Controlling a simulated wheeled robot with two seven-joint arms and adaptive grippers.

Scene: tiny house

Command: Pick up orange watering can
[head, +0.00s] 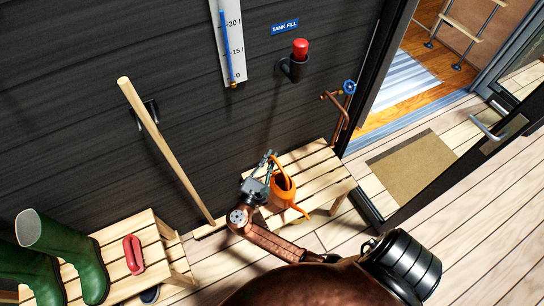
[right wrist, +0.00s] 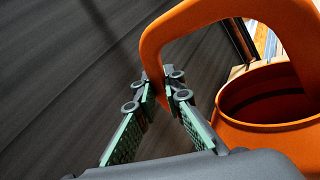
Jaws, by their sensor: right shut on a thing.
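The orange watering can (head: 283,191) is at the left part of a slatted wooden bench (head: 322,172) by the dark wall. I cannot tell whether it rests on the bench or hangs just above it. My right gripper (head: 269,161) is at the can's wall side. In the right wrist view, its two fingers (right wrist: 164,92) are shut on the can's arched handle (right wrist: 158,45), beside the round open top (right wrist: 265,95). The fingers hide part of the handle. My left gripper is not in view.
A wooden pole (head: 165,150) leans on the wall, left of the gripper. A second bench (head: 170,240) holds green boots (head: 85,265) and a red object (head: 133,255). Copper pipes with a blue valve (head: 348,88) stand behind the can's bench. An open doorway and mat (head: 415,168) are right.

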